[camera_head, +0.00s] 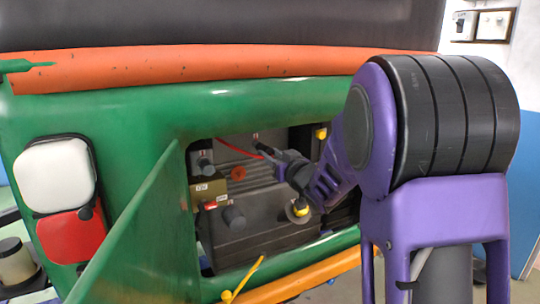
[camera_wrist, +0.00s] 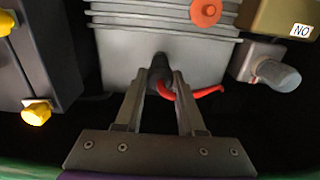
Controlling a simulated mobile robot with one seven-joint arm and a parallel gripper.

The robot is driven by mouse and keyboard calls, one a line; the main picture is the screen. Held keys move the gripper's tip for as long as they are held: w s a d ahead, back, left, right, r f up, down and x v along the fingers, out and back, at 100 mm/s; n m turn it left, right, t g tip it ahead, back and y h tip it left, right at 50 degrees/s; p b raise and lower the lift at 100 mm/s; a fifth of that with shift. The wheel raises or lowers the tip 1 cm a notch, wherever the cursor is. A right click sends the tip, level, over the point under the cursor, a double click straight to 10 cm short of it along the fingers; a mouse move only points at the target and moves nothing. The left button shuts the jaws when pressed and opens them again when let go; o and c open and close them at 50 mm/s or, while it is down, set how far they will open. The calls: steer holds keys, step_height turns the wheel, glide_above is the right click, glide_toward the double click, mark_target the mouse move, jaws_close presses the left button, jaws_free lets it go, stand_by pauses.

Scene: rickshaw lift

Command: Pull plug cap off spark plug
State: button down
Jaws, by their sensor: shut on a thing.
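The plug cap (camera_wrist: 159,69) is a small black boot with a red cable coming out of its side. It sits against the grey finned engine block (camera_wrist: 120,53) in the wrist view. My gripper (camera_wrist: 161,80) is shut on the cap, one finger on each side. In the head view my gripper (camera_head: 268,157) reaches into the engine bay from the right, and the red cable (camera_head: 232,148) runs left from its tip. The spark plug itself is hidden behind the cap, so I cannot tell how far the cap is seated.
The bay opening has a green body frame (camera_head: 110,115) around it. An open green door (camera_head: 130,240) stands at its left. An orange-red round knob (camera_wrist: 206,12), a grey knob (camera_wrist: 278,75) and a yellow knob (camera_wrist: 37,115) are near the gripper.

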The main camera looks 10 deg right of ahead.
mark_target(270, 154)
steer(key=shift+b+v, duration=0.3)
steer(key=shift+v, duration=1.4)
steer(key=shift+a, duration=0.1)
